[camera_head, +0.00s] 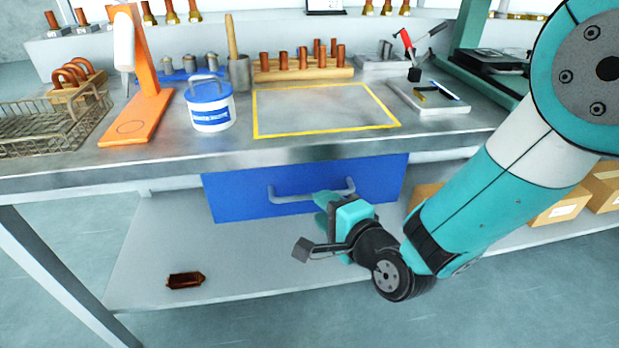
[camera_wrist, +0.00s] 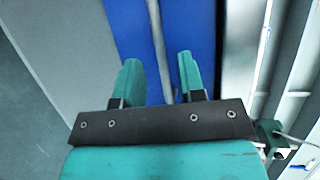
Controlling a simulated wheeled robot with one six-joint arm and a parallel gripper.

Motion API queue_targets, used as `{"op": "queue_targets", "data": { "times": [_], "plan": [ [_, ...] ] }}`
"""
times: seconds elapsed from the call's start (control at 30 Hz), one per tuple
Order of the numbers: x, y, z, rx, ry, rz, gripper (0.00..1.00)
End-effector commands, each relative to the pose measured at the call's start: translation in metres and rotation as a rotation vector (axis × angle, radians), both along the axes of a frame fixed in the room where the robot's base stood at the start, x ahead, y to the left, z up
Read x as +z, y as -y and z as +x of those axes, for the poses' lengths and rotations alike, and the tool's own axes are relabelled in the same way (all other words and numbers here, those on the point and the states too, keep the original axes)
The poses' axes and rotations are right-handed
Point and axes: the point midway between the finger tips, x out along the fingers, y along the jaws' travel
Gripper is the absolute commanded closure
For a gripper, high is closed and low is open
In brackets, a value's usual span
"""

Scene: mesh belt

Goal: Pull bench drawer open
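The blue bench drawer (camera_head: 236,198) sits under the front edge of the workbench, and its front looks about flush with the bench. A grey bar handle (camera_head: 290,195) runs across its front. My gripper (camera_head: 324,205) is in front of the drawer, just below the right half of the handle. In the wrist view, my gripper (camera_wrist: 158,61) is open, with its two teal fingers apart. The handle (camera_wrist: 158,40) shows between the fingers, nearer the right one, against the blue drawer front (camera_wrist: 200,25). Whether the fingertips reach past the bar is hard to tell.
The bench top carries a white-and-blue tub (camera_head: 209,108), an orange stand (camera_head: 140,115), a wire basket (camera_head: 50,125) and a yellow-framed area (camera_head: 320,110). Below, a lower shelf (camera_head: 230,270) holds a small brown tray (camera_head: 186,281) and cardboard boxes (camera_head: 560,208) at right.

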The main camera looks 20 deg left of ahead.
Motion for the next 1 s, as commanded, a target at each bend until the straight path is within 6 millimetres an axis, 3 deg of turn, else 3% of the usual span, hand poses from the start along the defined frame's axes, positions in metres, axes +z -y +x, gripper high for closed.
{"op": "queue_targets", "data": {
  "times": [0.1, 0.3, 0.7, 0.87, 1.0],
  "plan": [
    [-0.002, -0.020, 0.013, 0.004, 0.002, 0.000, 0.63],
    [-0.010, -0.040, 0.028, 0.001, -0.001, -0.001, 0.63],
    [-0.011, -0.045, 0.032, 0.000, -0.001, 0.000, 0.63],
    [-0.011, -0.045, 0.032, 0.000, -0.002, -0.001, 1.00],
    [-0.011, -0.045, 0.032, 0.000, -0.002, -0.001, 1.00]
  ]
}}
